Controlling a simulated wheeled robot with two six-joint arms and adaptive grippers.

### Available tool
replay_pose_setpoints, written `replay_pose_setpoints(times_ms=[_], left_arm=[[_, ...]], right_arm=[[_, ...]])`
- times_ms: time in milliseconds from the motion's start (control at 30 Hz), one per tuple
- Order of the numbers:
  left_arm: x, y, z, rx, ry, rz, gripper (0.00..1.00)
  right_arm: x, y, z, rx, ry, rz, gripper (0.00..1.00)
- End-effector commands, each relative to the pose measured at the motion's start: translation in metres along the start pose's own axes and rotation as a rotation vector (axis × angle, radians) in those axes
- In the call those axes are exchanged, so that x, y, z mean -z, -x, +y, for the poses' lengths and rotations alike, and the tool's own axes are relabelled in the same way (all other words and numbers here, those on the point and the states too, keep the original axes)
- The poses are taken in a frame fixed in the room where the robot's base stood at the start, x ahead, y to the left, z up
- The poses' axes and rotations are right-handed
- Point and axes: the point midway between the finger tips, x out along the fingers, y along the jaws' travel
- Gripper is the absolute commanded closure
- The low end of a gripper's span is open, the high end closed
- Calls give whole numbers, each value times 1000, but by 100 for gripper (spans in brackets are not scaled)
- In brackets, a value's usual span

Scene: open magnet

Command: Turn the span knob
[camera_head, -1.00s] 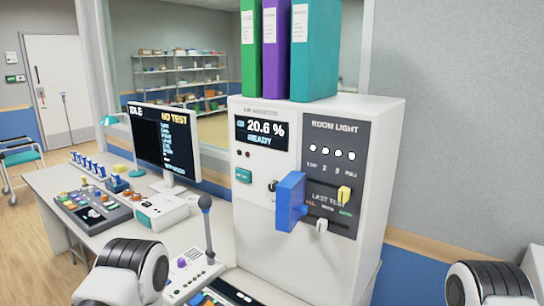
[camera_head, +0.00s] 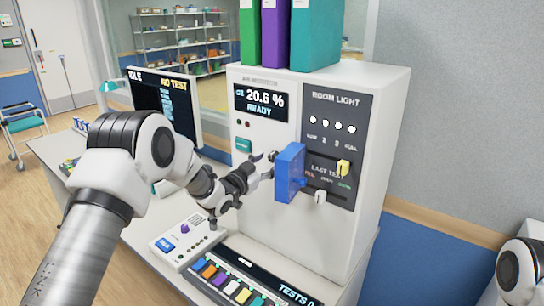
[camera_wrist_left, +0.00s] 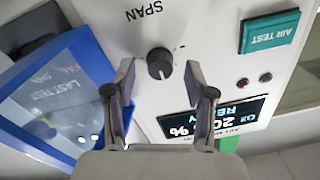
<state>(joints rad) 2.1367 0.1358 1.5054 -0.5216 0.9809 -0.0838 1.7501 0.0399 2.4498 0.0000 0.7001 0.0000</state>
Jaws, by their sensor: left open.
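The span knob (camera_wrist_left: 159,63) is a small dark round knob on the white front of the analyser cabinet, beside the printed word SPAN in the left wrist view. In the head view the knob (camera_head: 273,155) shows small, just left of the blue panel. My left gripper (camera_head: 264,167) reaches up to it from the left. In the left wrist view my left gripper (camera_wrist_left: 159,72) is open, with one fingertip on each side of the knob and a visible gap on both sides. My right gripper is not in view.
A blue panel (camera_head: 290,172) sticks out from the cabinet close to the right of the knob. The teal AIR TEST button (camera_head: 244,145) is left of the knob. Binders (camera_head: 316,35) stand on top.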

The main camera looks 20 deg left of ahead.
Motion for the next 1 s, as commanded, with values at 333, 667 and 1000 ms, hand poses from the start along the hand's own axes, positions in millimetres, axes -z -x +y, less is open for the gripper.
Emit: replay_pose_setpoints(times_ms=[333,667,1000], left_arm=[[-1,-25,0,0,1,-2,45],[-1,-25,0,0,1,-2,100],[-3,-25,1,1,-40,1,100]], right_arm=[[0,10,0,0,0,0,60],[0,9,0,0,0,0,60],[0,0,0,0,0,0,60]])
